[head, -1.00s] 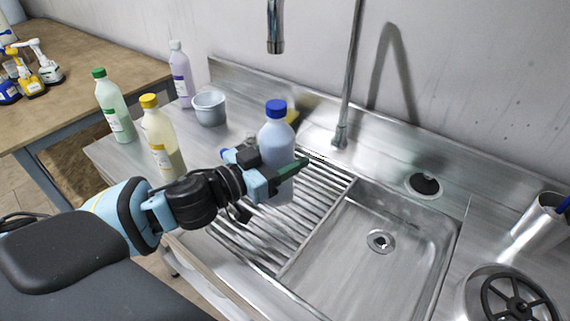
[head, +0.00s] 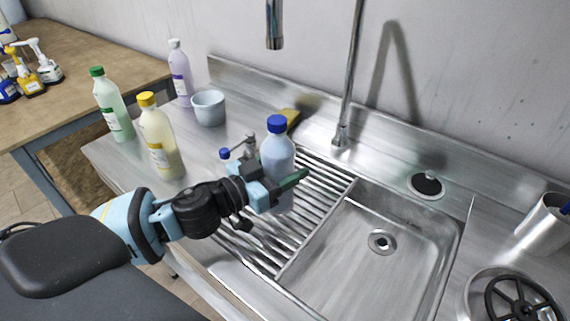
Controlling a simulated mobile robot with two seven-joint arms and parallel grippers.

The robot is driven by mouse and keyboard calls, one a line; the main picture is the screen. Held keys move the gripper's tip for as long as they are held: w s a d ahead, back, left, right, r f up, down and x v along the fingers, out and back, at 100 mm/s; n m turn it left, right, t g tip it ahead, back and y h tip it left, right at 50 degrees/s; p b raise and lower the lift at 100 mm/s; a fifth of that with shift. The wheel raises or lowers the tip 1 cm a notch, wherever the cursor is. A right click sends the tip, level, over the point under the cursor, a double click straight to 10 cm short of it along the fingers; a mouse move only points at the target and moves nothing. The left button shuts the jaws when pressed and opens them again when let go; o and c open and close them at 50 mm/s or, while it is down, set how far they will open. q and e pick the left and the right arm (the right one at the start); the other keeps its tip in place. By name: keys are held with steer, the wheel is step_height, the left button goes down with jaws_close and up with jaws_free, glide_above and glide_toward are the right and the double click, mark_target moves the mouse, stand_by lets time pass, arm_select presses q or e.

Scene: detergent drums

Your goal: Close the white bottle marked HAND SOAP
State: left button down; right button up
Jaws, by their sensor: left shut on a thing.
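I cannot read HAND SOAP on any bottle. My left gripper (head: 284,190) is shut on a pale blue bottle (head: 277,157) with a blue cap and holds it upright over the ribbed drainboard. Its cap is on, and its lower part is partly hidden by the fingers. I cannot tell whether its base touches the ribs. A white pump bottle (head: 47,70) stands on the wooden table at far left; its label is too small to read. My right gripper is not in view.
A green bottle (head: 115,113), a yellow bottle (head: 160,140), a purple bottle (head: 180,75) and a grey cup (head: 208,108) stand left on the steel counter. A small metal fitting (head: 241,148) is behind my gripper. A faucet (head: 348,90) rises behind the empty basin (head: 355,265).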

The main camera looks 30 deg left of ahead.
arm_select(q)
steer(key=shift+f, duration=0.35)
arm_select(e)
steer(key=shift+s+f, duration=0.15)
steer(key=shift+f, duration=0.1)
arm_select(q)
steer(key=shift+c, duration=2.1)
jaws_free()
steer(key=shift+r, duration=0.45)
steer(key=shift+s+r, duration=0.15)
steer(key=v, duration=0.3)
steer(key=shift+s+a+f+b, duration=0.1)
steer(key=shift+s+f+b, duration=0.15)
steer(key=shift+b, duration=0.1)
glide_toward(269, 175)
steer(key=shift+w+f+b, duration=0.2)
steer(key=shift+w+b, duration=0.05)
steer(key=shift+w, duration=0.5)
steer(key=shift+w+f+b, duration=0.2)
steer(key=shift+w+f, duration=0.05)
steer(key=shift+w, duration=0.45)
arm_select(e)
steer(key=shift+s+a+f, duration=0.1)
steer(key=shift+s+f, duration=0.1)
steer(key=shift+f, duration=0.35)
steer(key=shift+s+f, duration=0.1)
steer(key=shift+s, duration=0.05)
